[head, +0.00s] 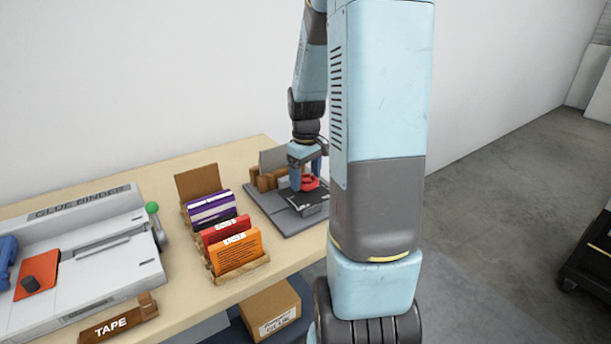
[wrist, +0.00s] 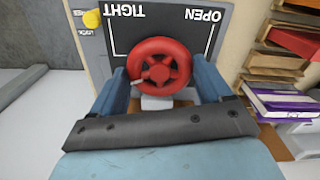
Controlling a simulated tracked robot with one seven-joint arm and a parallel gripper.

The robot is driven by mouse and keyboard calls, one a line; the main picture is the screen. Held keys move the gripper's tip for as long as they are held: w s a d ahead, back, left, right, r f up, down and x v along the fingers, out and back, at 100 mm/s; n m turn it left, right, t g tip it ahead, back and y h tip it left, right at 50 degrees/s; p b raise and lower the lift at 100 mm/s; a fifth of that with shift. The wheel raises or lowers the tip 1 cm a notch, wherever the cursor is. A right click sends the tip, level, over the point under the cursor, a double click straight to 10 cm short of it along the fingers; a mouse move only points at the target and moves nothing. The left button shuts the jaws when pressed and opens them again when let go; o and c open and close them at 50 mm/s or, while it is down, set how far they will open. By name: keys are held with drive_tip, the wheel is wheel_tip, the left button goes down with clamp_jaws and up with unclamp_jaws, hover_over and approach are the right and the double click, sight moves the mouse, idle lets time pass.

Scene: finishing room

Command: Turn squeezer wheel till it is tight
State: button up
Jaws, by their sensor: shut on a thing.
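The red squeezer wheel (wrist: 159,66) shows in the wrist view, in front of a dark panel (wrist: 165,28) marked TIGHT and OPEN, which reads upside down there. My gripper (wrist: 163,80) has one blue finger on each side of the wheel and is shut on it. A small pale handle or mark shows at the wheel's left side. In the head view the wheel (head: 309,183) is a small red shape under my gripper (head: 304,165) on a grey device (head: 285,215) at the table's far right end. My arm hides part of that device.
A yellow knob (wrist: 92,18) marked LOCK sits beside the panel. A wooden rack of purple, red and orange booklets (head: 235,250) stands left of the device. A glue binder (head: 80,255) and a tape block (head: 117,322) are further left. A cardboard box (head: 270,310) is below the table.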

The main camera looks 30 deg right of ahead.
sight(306, 179)
drive_tip(key=shift+c, duration=0.5)
drive_tip(key=shift+m, duration=0.3)
drive_tip(key=m, duration=0.4)
drive_tip(key=o, duration=1)
wheel_tip(306, 179, up, 14)
